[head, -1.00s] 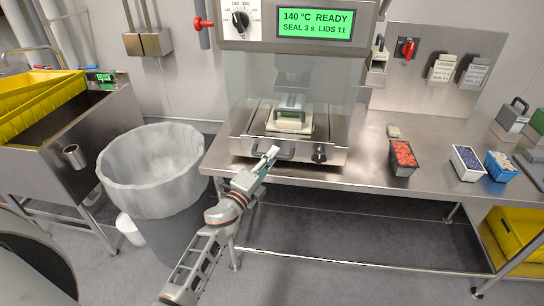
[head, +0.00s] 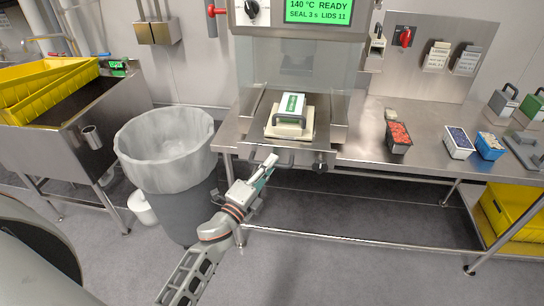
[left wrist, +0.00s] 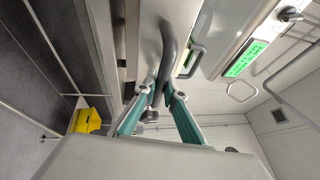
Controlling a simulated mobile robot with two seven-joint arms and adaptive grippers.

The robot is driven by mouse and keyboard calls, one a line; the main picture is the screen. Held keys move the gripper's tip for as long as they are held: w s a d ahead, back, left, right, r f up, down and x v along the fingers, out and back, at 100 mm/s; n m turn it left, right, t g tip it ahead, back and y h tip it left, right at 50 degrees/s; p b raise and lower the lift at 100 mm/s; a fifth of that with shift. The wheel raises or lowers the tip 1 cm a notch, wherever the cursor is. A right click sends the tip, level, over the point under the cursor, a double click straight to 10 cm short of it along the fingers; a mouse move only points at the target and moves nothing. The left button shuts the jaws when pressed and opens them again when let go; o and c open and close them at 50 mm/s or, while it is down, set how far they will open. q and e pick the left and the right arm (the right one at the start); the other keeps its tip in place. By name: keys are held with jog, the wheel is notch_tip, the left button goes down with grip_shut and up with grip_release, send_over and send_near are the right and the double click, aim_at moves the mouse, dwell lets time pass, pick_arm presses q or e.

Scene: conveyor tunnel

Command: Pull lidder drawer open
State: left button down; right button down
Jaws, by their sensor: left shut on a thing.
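The lidder (head: 296,40) stands on the steel table, with a green display (head: 318,10) reading 140 °C READY. Its steel drawer (head: 258,127) is pulled part way out, its front past the table's front edge. My left gripper (head: 268,165) is at the drawer front, left of a dark knob (head: 320,167). In the left wrist view, its teal fingers (left wrist: 162,93) are closed on the dark grey drawer handle (left wrist: 168,45). My right gripper is not in view.
A lined waste bin (head: 168,150) stands left of the table, close to my left arm. Trays of red (head: 398,135), dark blue (head: 458,140) and white (head: 490,145) contents stand on the table to the right. Open floor lies in front of the table.

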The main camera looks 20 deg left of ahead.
pick_arm(q)
jog(key=s+d, duration=0.1)
jog(key=s, duration=0.6)
jog(key=shift+d, duration=0.35)
jog(key=c, duration=2.1)
grip_release()
jog(key=shift+s, duration=0.1)
jog(key=v, duration=1.1)
jog(key=shift+s, duration=0.4)
jog(key=shift+f, duration=0.1)
